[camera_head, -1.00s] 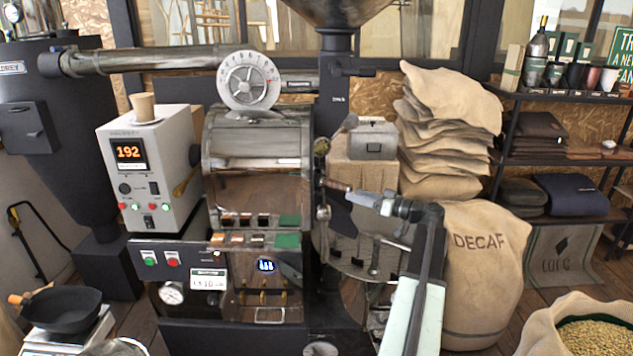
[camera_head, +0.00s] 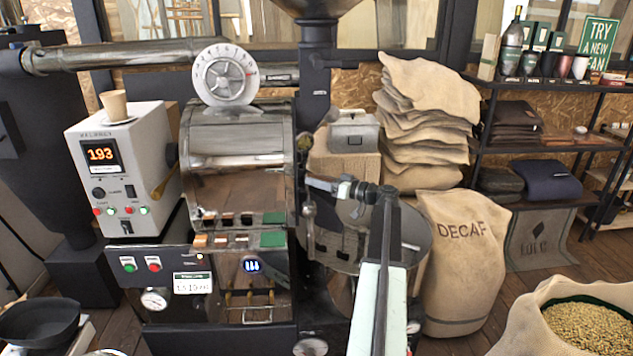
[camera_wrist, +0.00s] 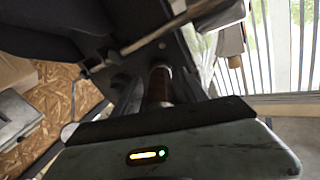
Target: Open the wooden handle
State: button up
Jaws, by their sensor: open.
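The wooden handle (camera_wrist: 158,86) shows in the wrist view as a short brown cylinder straight ahead of my gripper, with its near end close to the gripper's dark front edge. In the head view my gripper (camera_head: 316,184) is at the right front side of the roaster drum (camera_head: 236,150), and the handle is hidden or too small to make out there. My gripper is open. A metal rod (camera_wrist: 165,37) crosses beyond the handle.
A round metal cooling tray (camera_head: 418,240) is below and right of my gripper. A grey box (camera_head: 353,133) stands behind it. The DECAF sack (camera_head: 465,275) is to the right, and the control box (camera_head: 135,165) is left of the drum. Floor is clear between the sacks.

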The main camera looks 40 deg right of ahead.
grip_shut()
dwell(1.4)
